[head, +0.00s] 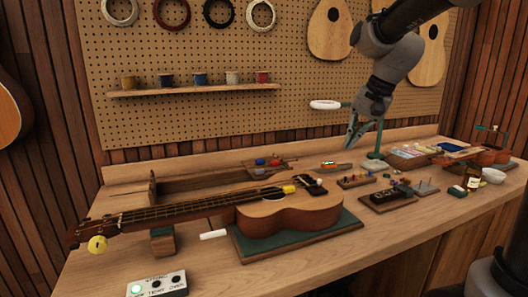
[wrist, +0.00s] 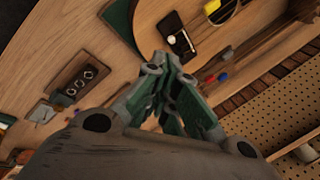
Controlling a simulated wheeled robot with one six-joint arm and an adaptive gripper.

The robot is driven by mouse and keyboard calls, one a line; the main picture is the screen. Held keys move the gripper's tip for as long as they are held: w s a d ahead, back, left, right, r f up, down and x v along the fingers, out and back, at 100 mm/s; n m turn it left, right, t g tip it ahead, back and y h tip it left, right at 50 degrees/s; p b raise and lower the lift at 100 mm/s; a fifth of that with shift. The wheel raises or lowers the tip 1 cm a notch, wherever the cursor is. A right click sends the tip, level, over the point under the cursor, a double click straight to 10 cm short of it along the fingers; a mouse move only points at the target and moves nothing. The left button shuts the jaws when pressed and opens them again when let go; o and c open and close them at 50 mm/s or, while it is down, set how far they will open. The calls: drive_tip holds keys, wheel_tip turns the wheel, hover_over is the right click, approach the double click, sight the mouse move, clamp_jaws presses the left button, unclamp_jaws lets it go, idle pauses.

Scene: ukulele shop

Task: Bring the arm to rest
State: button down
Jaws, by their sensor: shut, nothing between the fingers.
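My gripper (head: 349,143) hangs from my arm above the back right part of the workbench (head: 385,245), in front of the pegboard, with its fingers pointing down. Its green fingers are together, with nothing between them, and they touch nothing that I can see. It also shows in the wrist view (wrist: 172,72), over the bench top. A ukulele (head: 290,216) lies on a green-topped board to the left of my gripper, with its neck on a wooden rest.
A green stand (head: 377,145) rises close behind my gripper. A peg block (head: 356,181), a dark tray (head: 390,198) and several small things cover the right side. A small box (head: 156,284) with a lit green lamp sits front left.

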drive_tip(key=s+d+f+n+h, duration=0.1)
drive_tip(key=s+d+f+n, duration=0.1)
drive_tip(key=s, duration=1)
drive_tip(key=s+d+f+n+t+h, duration=0.1)
drive_tip(key=s+d+n, duration=0.3)
drive_tip(key=s, duration=0.8)
drive_tip(key=d+f+h, duration=0.1)
drive_tip(key=d, duration=0.1)
drive_tip(key=shift+d+f+n, duration=0.3)
drive_tip(key=shift+f+n, duration=0.05)
drive_tip(key=shift+n, duration=0.05)
drive_tip(key=shift+a, duration=0.1)
idle(1.1)
